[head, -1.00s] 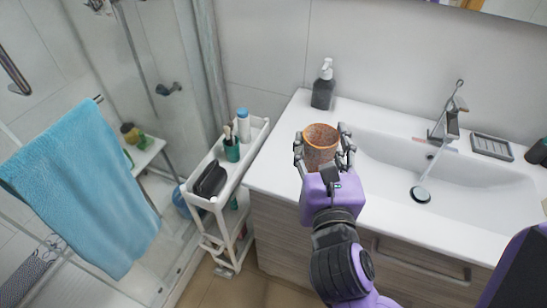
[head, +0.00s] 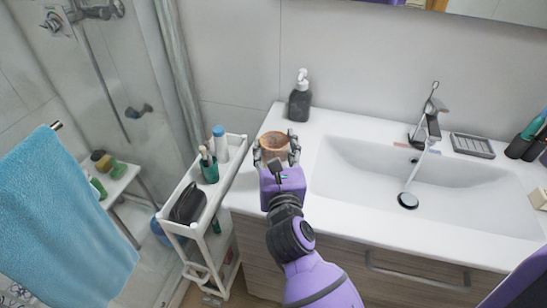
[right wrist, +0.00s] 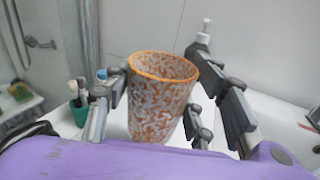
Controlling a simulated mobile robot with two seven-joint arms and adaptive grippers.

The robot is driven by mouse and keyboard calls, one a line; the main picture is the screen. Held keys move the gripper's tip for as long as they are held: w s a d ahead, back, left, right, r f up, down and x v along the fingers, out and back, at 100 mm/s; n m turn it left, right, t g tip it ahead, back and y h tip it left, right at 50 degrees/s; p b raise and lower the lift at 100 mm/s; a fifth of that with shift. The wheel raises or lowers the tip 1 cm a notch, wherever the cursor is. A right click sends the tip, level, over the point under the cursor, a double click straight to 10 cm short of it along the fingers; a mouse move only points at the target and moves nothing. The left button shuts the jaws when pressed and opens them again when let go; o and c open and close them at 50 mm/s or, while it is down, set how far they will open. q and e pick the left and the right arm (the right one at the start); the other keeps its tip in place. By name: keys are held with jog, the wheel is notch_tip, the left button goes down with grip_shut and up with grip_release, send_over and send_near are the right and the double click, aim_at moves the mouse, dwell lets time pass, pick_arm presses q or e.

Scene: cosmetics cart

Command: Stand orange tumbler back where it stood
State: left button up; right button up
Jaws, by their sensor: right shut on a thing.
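The orange tumbler (head: 274,143) is an open-topped cup with an orange rim, upright over the left part of the white washbasin counter. In the right wrist view the tumbler (right wrist: 158,100) shows orange and white speckles. My right gripper (head: 277,152) is shut on it, with fingers on both sides; in the right wrist view the gripper (right wrist: 160,105) has them at its left and right walls. The tumbler's base is hidden, so I cannot tell whether it touches the counter. My left gripper is not in view.
A dark soap dispenser (head: 300,98) stands behind the tumbler. The sink basin (head: 350,185) with its tap (head: 430,125) lies to the right. A white cart (head: 236,150) stands left of the counter, holding a green cup (head: 209,171) and a black case (head: 188,203).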

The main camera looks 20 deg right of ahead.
jog(key=shift+w+f+b, duration=0.2)
jog(key=shift+f+b, duration=0.25)
jog(key=shift+f, duration=1.4)
jog(key=o, duration=0.8)
jog(key=shift+f, duration=0.15)
jog(key=o, duration=0.5)
